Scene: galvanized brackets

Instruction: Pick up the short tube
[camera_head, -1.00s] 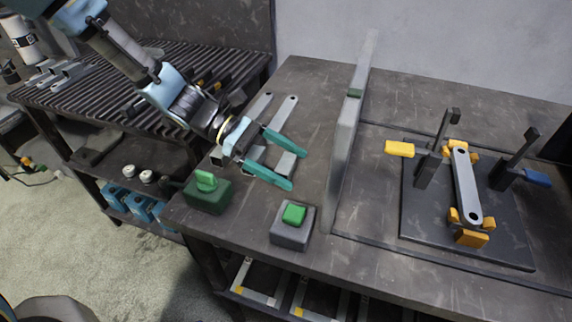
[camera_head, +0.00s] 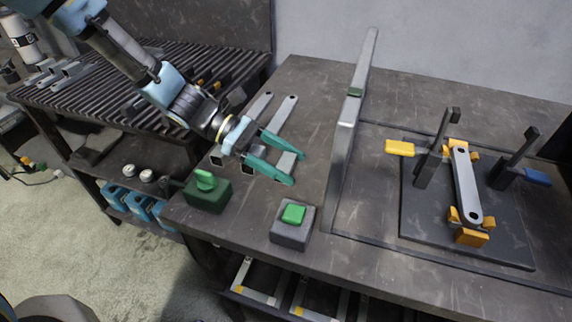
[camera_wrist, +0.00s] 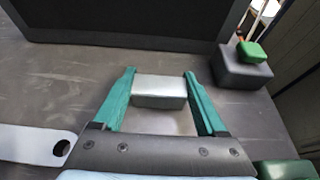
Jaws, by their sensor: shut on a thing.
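The short tube (camera_wrist: 160,92) is a light grey metal piece lying crosswise between my green fingers in the wrist view. In the head view the tube (camera_head: 286,162) shows only partly between the fingers. My gripper (camera_head: 297,169) is low over the left part of the dark bench, shut on the tube with one finger at each end. It also shows in the wrist view (camera_wrist: 159,76). The tube appears at or very near the bench top; any gap under it cannot be told.
Flat bars with holes (camera_head: 284,112) lie behind my gripper. A green box (camera_head: 208,195) and a grey box with a green button (camera_head: 291,232) stand in front. An upright panel (camera_head: 346,140) stands to the right. Beyond it, a clamp fixture (camera_head: 420,225) holds a flat bar.

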